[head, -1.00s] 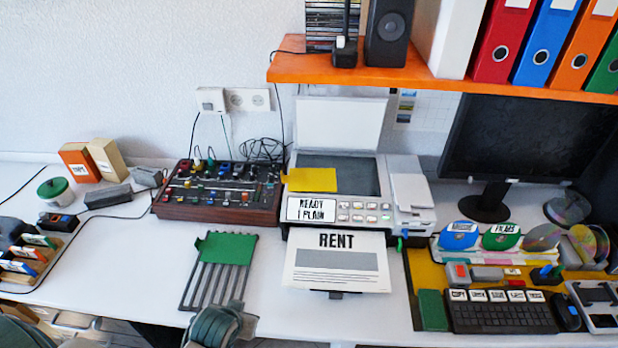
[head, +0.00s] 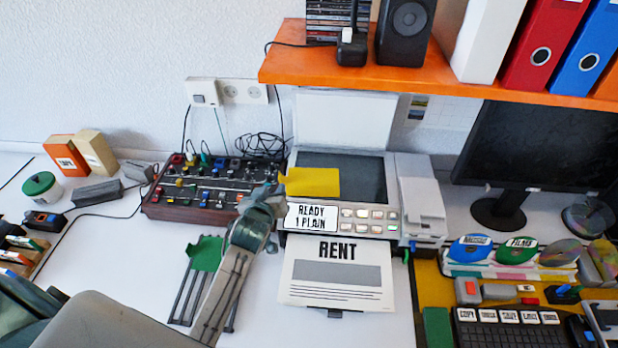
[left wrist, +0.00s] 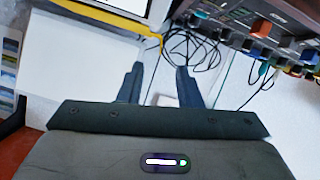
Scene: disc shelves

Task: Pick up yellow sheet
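The yellow sheet (head: 315,182) lies on the printer's glass, its left end sticking out past the printer's left edge. My left gripper (head: 270,194) is just left of that end, over the right edge of the mixer. In the left wrist view, the gripper (left wrist: 160,68) is open with nothing between its fingers. The yellow sheet (left wrist: 110,18) shows there edge-on beyond the fingertips, its end in line with the gap. My right gripper is out of view.
The printer (head: 300,241) has its lid up and a RENT page (head: 337,272) on its front tray. The mixer (head: 180,208) with knobs and cables stands at left. A green piece (head: 206,253) lies on a dark rack below. An orange shelf (head: 330,65) hangs above.

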